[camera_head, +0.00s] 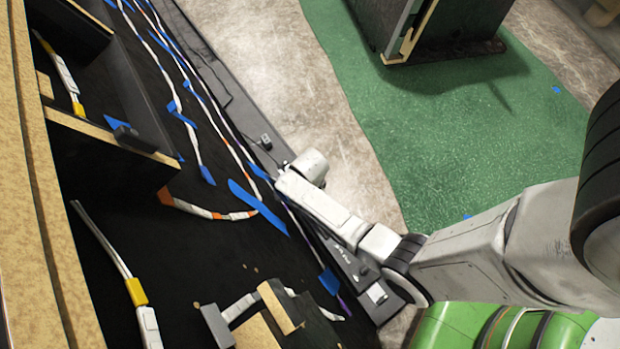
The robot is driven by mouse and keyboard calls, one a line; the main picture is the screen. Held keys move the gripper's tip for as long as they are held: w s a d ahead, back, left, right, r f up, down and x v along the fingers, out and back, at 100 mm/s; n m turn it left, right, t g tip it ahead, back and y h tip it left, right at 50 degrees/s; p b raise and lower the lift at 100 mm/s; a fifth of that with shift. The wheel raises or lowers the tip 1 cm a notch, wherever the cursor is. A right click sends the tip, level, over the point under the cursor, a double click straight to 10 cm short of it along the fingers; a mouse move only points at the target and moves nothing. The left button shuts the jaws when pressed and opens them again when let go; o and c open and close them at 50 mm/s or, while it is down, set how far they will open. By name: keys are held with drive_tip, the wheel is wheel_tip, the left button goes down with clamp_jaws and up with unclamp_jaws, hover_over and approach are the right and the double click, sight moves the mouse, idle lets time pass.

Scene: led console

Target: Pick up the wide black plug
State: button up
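Another small black piece (135,138) lies at the wooden edge of the upper left compartment and could also be a plug. My arm reaches in from the right, and its white wrist end is above the console's right edge, well apart from both pieces. My gripper's fingers cannot be made out there, so I cannot tell whether they are open or shut.
The black console panel (200,250) carries white cables with blue tape and orange and yellow bands. Wooden rims (45,200) and a divider stand at the left. A small grey connector (265,142) is on the dark ledge. Green carpet (450,120) lies beyond.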

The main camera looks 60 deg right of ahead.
drive_tip(key=shift+c, duration=0.2)
drive_tip(key=c, duration=1)
drive_tip(key=shift+r, duration=0.1)
